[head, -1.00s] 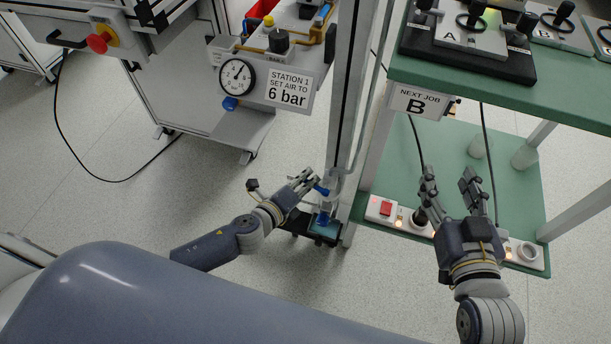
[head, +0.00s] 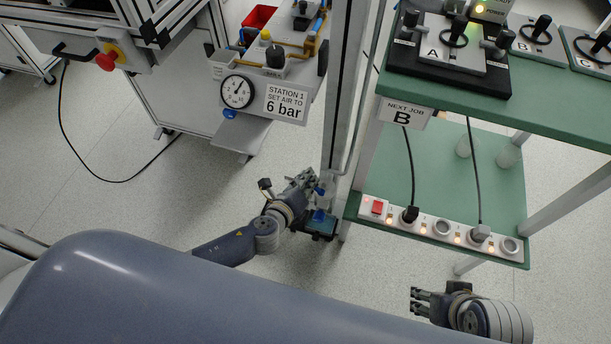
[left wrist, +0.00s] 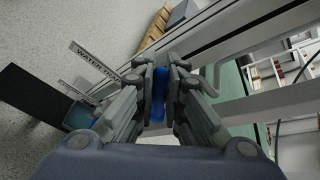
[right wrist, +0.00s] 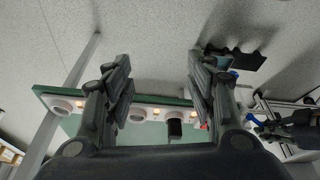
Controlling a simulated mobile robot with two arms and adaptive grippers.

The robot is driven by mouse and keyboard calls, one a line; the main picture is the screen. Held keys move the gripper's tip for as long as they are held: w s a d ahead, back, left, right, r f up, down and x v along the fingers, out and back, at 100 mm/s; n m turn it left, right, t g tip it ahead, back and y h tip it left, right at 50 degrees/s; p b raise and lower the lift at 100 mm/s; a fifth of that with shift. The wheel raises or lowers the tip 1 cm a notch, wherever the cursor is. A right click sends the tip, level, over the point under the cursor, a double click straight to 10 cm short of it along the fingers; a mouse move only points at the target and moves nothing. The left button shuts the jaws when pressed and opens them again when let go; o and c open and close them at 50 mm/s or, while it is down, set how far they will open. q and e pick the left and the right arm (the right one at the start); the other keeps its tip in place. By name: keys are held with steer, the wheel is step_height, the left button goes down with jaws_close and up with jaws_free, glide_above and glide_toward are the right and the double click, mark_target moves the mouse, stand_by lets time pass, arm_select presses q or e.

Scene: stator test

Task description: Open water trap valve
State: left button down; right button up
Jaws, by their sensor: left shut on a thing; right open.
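The water trap (head: 326,178) is a clear body on the upright post in the head view. Its blue valve handle (head: 319,190) is mostly hidden by my left gripper (head: 309,184). In the left wrist view, my left gripper (left wrist: 162,75) is shut on the blue valve handle (left wrist: 158,92). The WATER TRAP label (left wrist: 95,63) shows left of the fingers there. Which way the handle is turned I cannot tell. My right gripper (head: 414,301) is open and empty, low at the bottom right; its spread fingers also show in the right wrist view (right wrist: 160,78).
A black tray (head: 322,236) with a blue-topped container sits below the trap. A power strip (head: 459,230) with plugs and cables lies on the green lower shelf (head: 440,190) at the right. A pressure gauge (head: 238,91) and a 6 bar sign (head: 286,103) are upper left.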

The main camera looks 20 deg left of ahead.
mark_target(320, 190)
arm_select(q)
steer(key=shift+d+r, duration=0.15)
steer(key=d+r+m+y+p, duration=0.1)
steer(key=p, duration=0.2)
steer(key=shift+d+m+p, duration=0.1)
steer(key=shift+m+p, duration=0.25)
steer(key=shift+m, duration=0.05)
steer(key=d+m+y+p, duration=0.2)
steer(key=m+p, duration=0.1)
steer(key=shift+s+d+r+y, duration=0.1)
steer(key=shift+d+r+y, duration=0.1)
steer(key=shift+y, duration=0.2)
steer(key=shift+d+m+y, duration=0.3)
steer(key=shift+m+y, duration=0.1)
arm_select(e)
steer(key=s+f, duration=0.2)
steer(key=f, duration=0.9)
steer(key=s+f+g, duration=0.1)
steer(key=f, duration=1)
steer(key=shift+s+f+g, duration=0.3)
steer(key=shift+s+f, duration=0.05)
steer(key=shift+f, duration=0.05)
steer(key=shift+d, duration=0.1)
arm_select(q)
steer(key=c, duration=1.7)
jaws_free()
steer(key=shift+o, duration=0.2)
